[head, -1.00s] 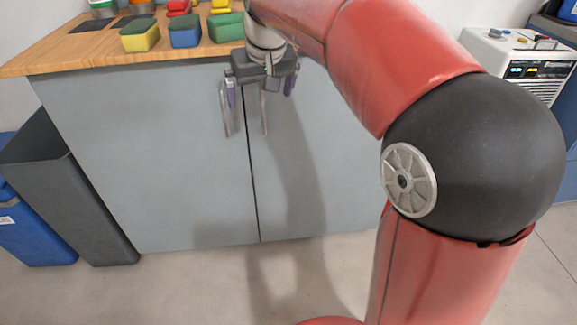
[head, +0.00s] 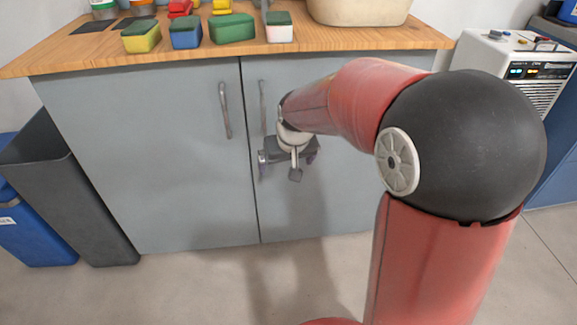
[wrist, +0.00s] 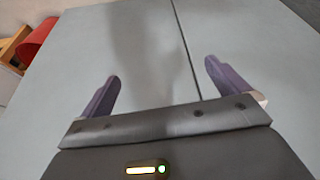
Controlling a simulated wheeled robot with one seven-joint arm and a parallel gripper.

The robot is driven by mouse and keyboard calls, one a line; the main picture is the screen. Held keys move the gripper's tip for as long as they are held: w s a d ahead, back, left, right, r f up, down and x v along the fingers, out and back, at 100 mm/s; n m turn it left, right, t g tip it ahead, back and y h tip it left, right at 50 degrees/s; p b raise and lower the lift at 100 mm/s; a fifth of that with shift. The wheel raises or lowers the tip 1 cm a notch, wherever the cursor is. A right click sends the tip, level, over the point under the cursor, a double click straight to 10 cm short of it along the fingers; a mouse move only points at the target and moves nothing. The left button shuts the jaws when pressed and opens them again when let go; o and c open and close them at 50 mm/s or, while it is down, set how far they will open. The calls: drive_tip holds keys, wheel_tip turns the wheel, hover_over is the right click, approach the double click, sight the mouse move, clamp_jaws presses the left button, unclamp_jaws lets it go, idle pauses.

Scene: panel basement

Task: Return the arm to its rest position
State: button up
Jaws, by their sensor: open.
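My red arm is folded at its black elbow on the right of the head view. My gripper (head: 280,172) hangs low in front of the grey cabinet doors (head: 150,160), below the countertop. In the wrist view my gripper (wrist: 162,88) shows two purple fingers spread wide apart with nothing between them. The grey doors and the dark gap between them lie beyond the fingers. In the head view the fingers are small and partly hidden by the gripper body.
The wooden countertop (head: 330,38) holds several sponges, among them a green one (head: 232,28), and a beige basin (head: 358,10). Two door handles (head: 225,110) stick out near my gripper. A dark bin (head: 70,190) stands left; a white machine (head: 510,60) stands right. The floor in front is clear.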

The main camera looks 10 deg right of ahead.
drive_tip(key=s+d+r, duration=0.2)
drive_tip(key=s, duration=0.6)
drive_tip(key=s+d+r+m, duration=0.1)
drive_tip(key=s+d+r, duration=0.1)
drive_tip(key=s, duration=0.6)
drive_tip(key=s+d+r+t, duration=0.1)
drive_tip(key=s+d+r, duration=0.1)
drive_tip(key=s, duration=0.7)
drive_tip(key=shift+r+m+h, duration=0.3)
drive_tip(key=shift+r, duration=0.45)
